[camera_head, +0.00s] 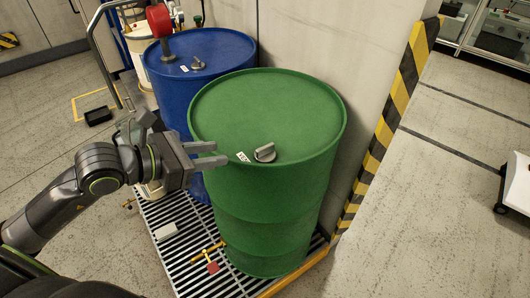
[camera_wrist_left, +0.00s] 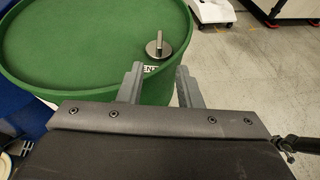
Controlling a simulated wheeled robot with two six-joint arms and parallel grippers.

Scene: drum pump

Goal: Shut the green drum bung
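The green drum (camera_head: 270,205) stands upright on a grating at the centre of the head view. Its grey bung (camera_head: 265,153) with a raised handle sits on the lid near the front rim, beside a small white label (camera_head: 243,157). My left gripper (camera_head: 222,154) is open and empty, left of the bung and apart from it, near the drum's rim. In the left wrist view the bung (camera_wrist_left: 158,46) lies beyond the open fingers (camera_wrist_left: 160,85), with its handle standing up. My right gripper is not in view.
A blue drum (camera_head: 222,50) with its own grey bung (camera_head: 198,63) and a red-topped pump (camera_head: 160,20) stands behind to the left. A wall with a yellow-black striped edge (camera_head: 400,90) is close on the right. Floor farther right is mostly clear.

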